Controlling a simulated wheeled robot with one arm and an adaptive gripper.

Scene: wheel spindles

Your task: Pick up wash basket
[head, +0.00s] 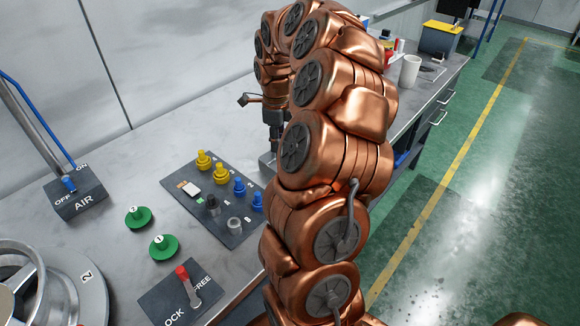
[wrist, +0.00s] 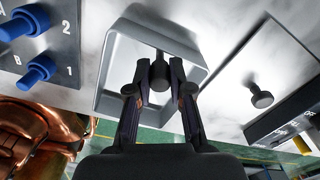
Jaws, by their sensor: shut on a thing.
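The wash basket appears to be the grey square-rimmed open box (wrist: 112,55) in the wrist view. A dark round-ended post (wrist: 158,72) stands at its middle. My gripper (wrist: 159,88) is shut on this post, one finger on each side. In the head view my gripper (head: 275,145) points down behind my arm at the bench. A small part of a grey box (head: 267,163) shows below it, and my arm hides the rest. I cannot tell whether the box touches the bench.
A dark panel (head: 225,227) with yellow, blue and grey knobs lies near the gripper. A plate with another dark knob (wrist: 260,95) is at right in the wrist view. Green knobs (head: 139,216), an AIR valve box (head: 80,198) and a white cup (head: 410,72) also stand on the bench.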

